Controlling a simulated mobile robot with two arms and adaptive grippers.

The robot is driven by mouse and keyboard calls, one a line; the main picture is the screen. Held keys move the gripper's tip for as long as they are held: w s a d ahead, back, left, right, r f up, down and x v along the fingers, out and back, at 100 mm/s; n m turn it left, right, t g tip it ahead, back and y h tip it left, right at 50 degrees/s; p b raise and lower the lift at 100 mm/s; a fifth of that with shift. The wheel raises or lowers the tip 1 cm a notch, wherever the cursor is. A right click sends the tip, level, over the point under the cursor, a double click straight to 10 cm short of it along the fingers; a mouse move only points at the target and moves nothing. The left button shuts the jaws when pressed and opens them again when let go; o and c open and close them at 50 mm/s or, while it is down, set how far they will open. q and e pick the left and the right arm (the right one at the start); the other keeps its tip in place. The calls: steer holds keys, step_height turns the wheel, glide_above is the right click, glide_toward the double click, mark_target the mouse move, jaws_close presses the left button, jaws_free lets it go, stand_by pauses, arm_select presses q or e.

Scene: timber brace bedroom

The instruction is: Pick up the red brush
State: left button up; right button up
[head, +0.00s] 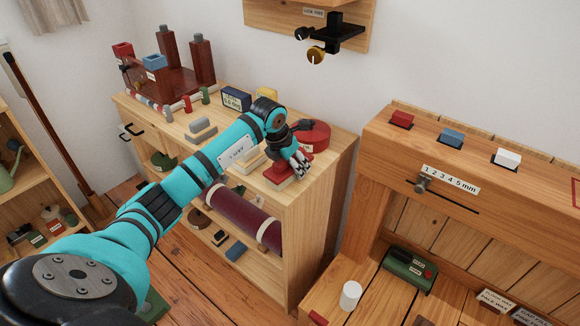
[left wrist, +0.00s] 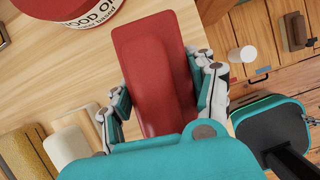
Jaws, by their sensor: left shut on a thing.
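The red brush (head: 281,175) is on the wooden cabinet top near its front right edge, under my left gripper. In the left wrist view the red brush (left wrist: 152,60) shows as a long red body with a raised middle, lying between the fingers. My left gripper (head: 299,166) reaches down onto it, and in the left wrist view the gripper (left wrist: 165,100) has a finger against each side of the brush. Its near end is hidden by my wrist. I cannot tell whether it touches the cabinet top.
A round red tin (head: 312,136) stands just behind the brush. Pale blocks (head: 249,157) and grey blocks (head: 201,131) lie to the left on the cabinet top (head: 225,118). A wooden bench (head: 450,150) stands to the right, with a white cup (head: 350,295) on its lower surface.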

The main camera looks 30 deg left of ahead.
mark_target(274, 169)
arm_select(q)
steer(key=shift+r, duration=0.15)
steer(key=shift+r+p, duration=0.35)
step_height(274, 169, up, 4)
steer(key=p, duration=0.2)
steer(key=shift+f+p, duration=0.2)
steer(key=shift+p, duration=0.15)
steer(key=s, duration=0.2)
steer(key=s+a, duration=0.1)
steer(key=s, duration=0.2)
steer(key=s+p, duration=0.1)
steer(key=s, duration=0.1)
steer(key=shift+s+a, duration=0.3)
steer(key=s+a+b, duration=0.1)
steer(key=s, duration=0.7)
steer(key=shift+r, duration=0.45)
